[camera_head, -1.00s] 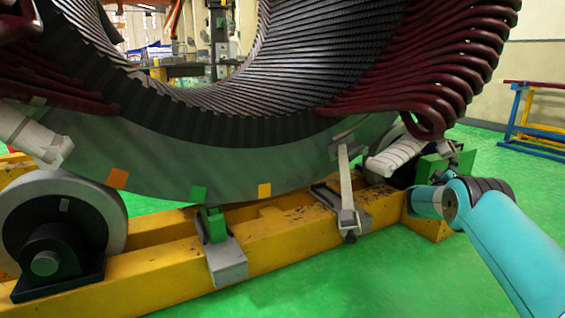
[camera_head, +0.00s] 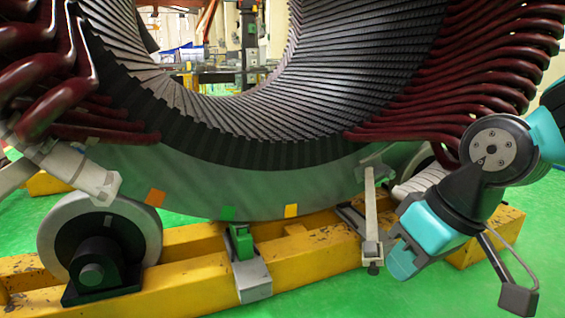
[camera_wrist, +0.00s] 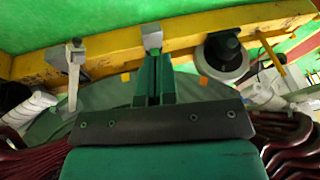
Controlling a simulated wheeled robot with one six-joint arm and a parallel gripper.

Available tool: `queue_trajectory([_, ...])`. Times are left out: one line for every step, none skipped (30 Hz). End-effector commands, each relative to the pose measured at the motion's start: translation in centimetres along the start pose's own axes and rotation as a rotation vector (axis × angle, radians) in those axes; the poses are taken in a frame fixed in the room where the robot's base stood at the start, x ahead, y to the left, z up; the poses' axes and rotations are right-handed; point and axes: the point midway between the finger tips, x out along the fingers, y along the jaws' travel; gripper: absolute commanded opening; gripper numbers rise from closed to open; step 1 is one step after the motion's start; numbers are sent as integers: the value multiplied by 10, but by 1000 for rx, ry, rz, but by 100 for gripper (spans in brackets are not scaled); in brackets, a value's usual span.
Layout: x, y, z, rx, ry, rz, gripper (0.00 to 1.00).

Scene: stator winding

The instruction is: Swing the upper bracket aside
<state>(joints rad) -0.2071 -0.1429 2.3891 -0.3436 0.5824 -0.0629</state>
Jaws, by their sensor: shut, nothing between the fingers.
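A long light-grey bracket (camera_head: 371,215) stands nearly upright at the right part of the stator's lower rim (camera_head: 330,195), its lower end over the yellow beam. The same bracket shows at the left of the wrist view (camera_wrist: 74,75). A shorter grey bracket with a green block (camera_head: 246,265) sits on the beam further left. The pictures do not settle which one is called upper. My gripper (camera_wrist: 154,64) is shut and empty in the wrist view, pointing toward the beam and touching no bracket that I can make out.
The yellow beam (camera_head: 195,290) runs along below the stator, with a grey roller (camera_head: 70,225) at its left. Dark red winding ends (camera_head: 490,70) bulge out close to my arm at the right. Green floor (camera_head: 400,300) in front is clear.

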Motion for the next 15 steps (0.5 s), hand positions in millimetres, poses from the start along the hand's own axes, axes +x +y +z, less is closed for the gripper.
queue_trajectory([-10, -19, 21, -20, -39, -36, 0])
queue_trajectory([-13, -30, 34, -32, -65, -58, 0])
queue_trajectory([-18, -43, 51, -48, -99, -85, 0])
queue_trajectory([-21, -52, 65, -60, -125, -106, 0])
queue_trajectory([-24, -61, 78, -73, -152, -124, 0])
queue_trajectory([-36, -69, 82, -80, -172, -137, 0])
queue_trajectory([-48, -70, 74, -76, -168, -134, 0])
queue_trajectory([-56, -71, 70, -75, -168, -133, 0])
queue_trajectory([-66, -73, 66, -75, -168, -133, 0])
queue_trajectory([-74, -74, 63, -75, -167, -132, 0])
queue_trajectory([-82, -76, 60, -75, -167, -132, 0])
queue_trajectory([-94, -78, 56, -74, -167, -132, 0])
queue_trajectory([-103, -80, 52, -74, -166, -132, 0])
queue_trajectory([-112, -82, 48, -74, -166, -132, 0])
queue_trajectory([-125, -84, 43, -74, -165, -131, 0])
